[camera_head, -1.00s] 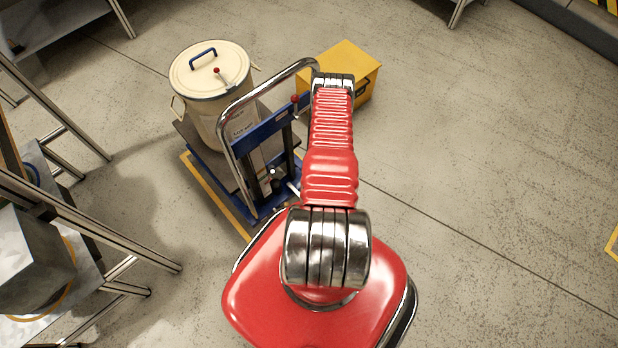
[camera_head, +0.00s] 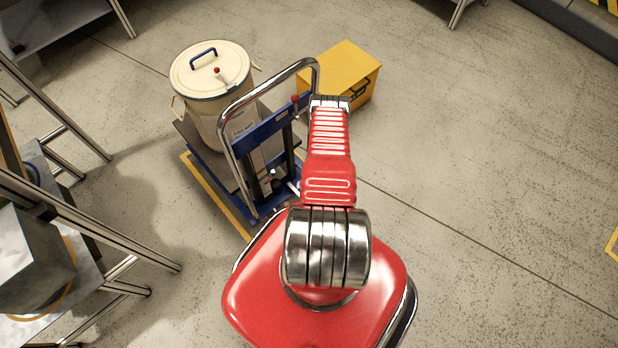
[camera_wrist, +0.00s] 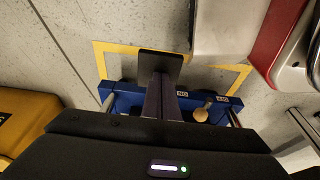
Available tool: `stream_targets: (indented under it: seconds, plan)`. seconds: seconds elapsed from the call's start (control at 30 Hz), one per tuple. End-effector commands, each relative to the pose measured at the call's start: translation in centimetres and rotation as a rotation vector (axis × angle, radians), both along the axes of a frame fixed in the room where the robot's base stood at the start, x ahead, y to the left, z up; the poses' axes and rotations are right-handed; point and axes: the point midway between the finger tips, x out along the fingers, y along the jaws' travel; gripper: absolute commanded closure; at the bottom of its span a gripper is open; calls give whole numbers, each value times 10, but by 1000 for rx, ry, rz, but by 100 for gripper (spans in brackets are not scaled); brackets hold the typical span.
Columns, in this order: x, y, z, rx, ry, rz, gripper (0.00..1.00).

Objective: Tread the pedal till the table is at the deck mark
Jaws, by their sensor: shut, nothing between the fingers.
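The blue pump lift (camera_head: 262,132) stands left of my arm in the head view, with a chrome handle. Its dark table (camera_head: 205,153) carries a cream drum (camera_head: 213,97) with a lid and sits low near the floor. I cannot make out the deck mark. In the wrist view my gripper (camera_wrist: 162,82) is shut and empty, pointing down over the lift's blue base (camera_wrist: 122,97). A black pad (camera_wrist: 160,64) shows at the fingertips and looks like the pedal; I cannot tell whether they touch. In the head view my arm hides the gripper.
A yellow box (camera_head: 345,75) stands just behind the lift. Yellow floor lines (camera_head: 222,203) run around the lift. Metal-framed benches (camera_head: 75,225) stand at the left. The floor at the right is clear.

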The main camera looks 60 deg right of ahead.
Motion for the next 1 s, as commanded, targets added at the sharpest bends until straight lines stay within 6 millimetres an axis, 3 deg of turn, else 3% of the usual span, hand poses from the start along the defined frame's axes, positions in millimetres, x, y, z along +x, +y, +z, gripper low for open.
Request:
stream_targets:
  seconds: [0.17,0.7,1.0]
  plan:
    - [-2,1,-6,1,1,-1,100]
    - [-12,3,-58,1,1,-1,100]
    - [-12,4,-62,3,1,0,100]
